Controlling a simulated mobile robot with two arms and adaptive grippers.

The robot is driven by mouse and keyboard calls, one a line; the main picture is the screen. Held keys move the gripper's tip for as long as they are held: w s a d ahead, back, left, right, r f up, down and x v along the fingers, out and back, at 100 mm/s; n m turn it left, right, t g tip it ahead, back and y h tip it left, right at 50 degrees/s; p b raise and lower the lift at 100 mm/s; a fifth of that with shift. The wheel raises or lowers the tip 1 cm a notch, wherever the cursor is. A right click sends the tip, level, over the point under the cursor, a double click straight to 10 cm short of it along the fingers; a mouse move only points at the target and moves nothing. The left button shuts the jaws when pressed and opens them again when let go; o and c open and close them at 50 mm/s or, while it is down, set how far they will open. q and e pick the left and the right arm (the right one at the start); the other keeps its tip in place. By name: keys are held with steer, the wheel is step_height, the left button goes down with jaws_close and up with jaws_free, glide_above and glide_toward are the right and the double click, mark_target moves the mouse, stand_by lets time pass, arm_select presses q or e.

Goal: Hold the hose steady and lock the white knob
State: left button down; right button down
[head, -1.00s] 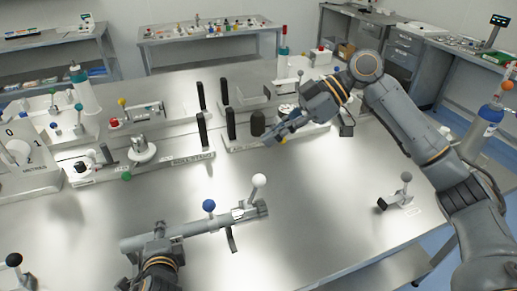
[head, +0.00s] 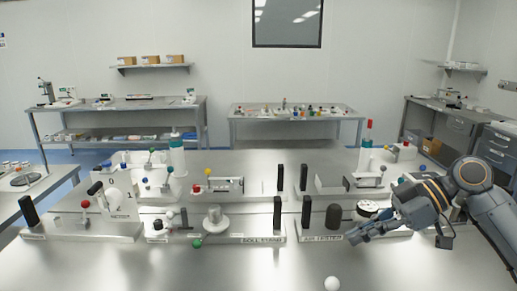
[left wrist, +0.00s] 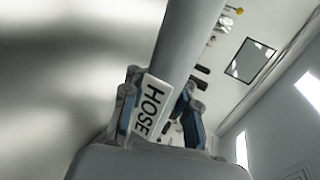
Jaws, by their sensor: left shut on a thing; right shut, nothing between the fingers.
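The hose (left wrist: 192,38) is a grey tube in the left wrist view, running up and away from my left gripper (left wrist: 160,100). The left gripper is shut around it, beside a white label (left wrist: 151,106) reading HOSE. In the head view, the white knob (head: 332,284) shows as a round ball at the bottom edge; its lever and the hose are below the picture. My right gripper (head: 354,237) is shut and empty, above and to the right of the knob, near the front of the AIR SYSTEM stand. My left gripper is out of the head view.
A long metal bench (head: 250,272) bears the METRICS unit (head: 110,222), the ROLL STAND (head: 262,238) and the AIR SYSTEM stand (head: 318,237). Black uprights and small knobbed levers stand along them. The bench front between the stands and the knob is clear.

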arm_select(q)
steer(key=shift+r+p, duration=0.35)
steer(key=shift+p, duration=0.05)
steer(key=c, duration=1)
jaws_free()
steer(key=shift+o, duration=0.2)
steer(key=shift+s+r, duration=0.1)
steer(key=shift+s, duration=0.3)
steer(key=v, duration=1.1)
